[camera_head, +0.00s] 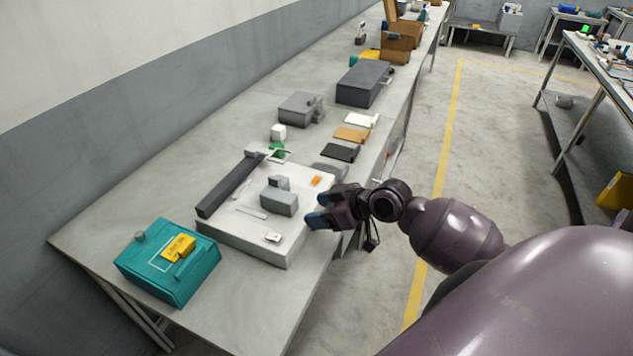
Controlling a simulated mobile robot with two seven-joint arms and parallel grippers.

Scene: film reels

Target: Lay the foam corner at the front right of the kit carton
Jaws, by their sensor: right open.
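My right gripper (319,210) comes in from the lower right. It is open, its blue-tipped fingers pointing left at the right edge of the light flat unit, with nothing seen between them. An open brown carton (398,42) stands far up the bench and may be the kit carton; its inside is hidden. My left gripper is out of view.
The light flat unit (222,232) carries grey blocks and a dark bar (228,188). A teal box (150,283) with a yellow piece stands at front left. Grey boxes (362,84) and small flat items line the bench (235,330). The floor right of it is clear.

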